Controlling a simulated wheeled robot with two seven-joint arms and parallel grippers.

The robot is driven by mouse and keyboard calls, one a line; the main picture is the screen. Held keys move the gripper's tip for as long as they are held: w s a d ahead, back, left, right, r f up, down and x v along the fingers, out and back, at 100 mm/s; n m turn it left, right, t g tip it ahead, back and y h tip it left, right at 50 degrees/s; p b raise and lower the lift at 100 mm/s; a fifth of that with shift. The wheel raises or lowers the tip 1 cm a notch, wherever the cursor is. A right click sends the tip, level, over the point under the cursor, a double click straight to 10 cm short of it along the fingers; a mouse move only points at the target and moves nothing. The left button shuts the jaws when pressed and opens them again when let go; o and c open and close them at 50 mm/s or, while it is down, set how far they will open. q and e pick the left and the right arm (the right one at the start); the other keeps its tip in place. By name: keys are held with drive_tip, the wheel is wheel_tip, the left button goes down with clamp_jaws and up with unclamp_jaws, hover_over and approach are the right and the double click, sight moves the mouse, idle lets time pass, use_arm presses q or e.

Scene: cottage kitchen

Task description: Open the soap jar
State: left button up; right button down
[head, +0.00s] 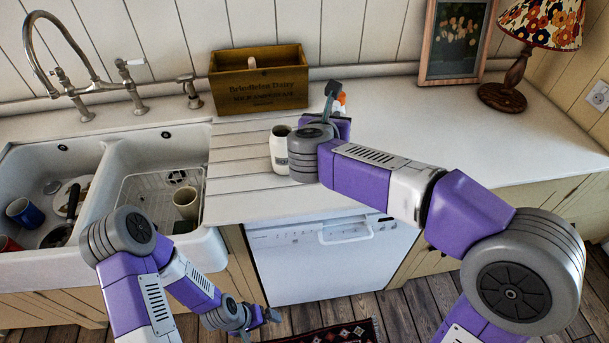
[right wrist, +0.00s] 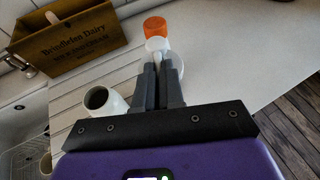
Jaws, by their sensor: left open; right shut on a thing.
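The soap jar (head: 281,152) is a small white jar with a dark label, upright on the ribbed drainboard. Its mouth is uncovered and dark inside; it also shows in the right wrist view (right wrist: 104,101). My right gripper (right wrist: 159,66) is above the counter, just right of the jar and apart from it. Its fingers are shut on a pale piece, which looks like the jar's lid (right wrist: 178,72), mostly hidden by the fingers. In the head view my right arm hides most of this. My left gripper (head: 262,318) is open and empty, low in front of the counter.
A white bottle with an orange cap (right wrist: 155,27) stands beyond the right gripper. A wooden crate (head: 259,92) is behind the jar. The double sink (head: 158,130), with a rack and mug, is at left. A lamp (head: 502,95) and framed picture (head: 430,76) stand at right; the counter between is clear.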

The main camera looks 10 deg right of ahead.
wheel_tip(320, 180, down, 18)
drive_tip(key=b, duration=0.6)
drive_tip(key=shift+b, duration=0.35)
drive_tip(key=c, duration=1.7)
unclamp_jaws()
drive_tip(key=shift+f, duration=0.15)
drive_tip(key=o, duration=0.4)
drive_tip(key=shift+o, duration=0.2)
drive_tip(key=shift+s+a+r, duration=0.15)
drive_tip(key=shift+s+r, duration=0.1)
drive_tip(key=shift+r, duration=0.1)
drive_tip(key=p+v, duration=0.2)
drive_tip(key=v, duration=0.9)
drive_tip(key=shift+s+a, duration=0.2)
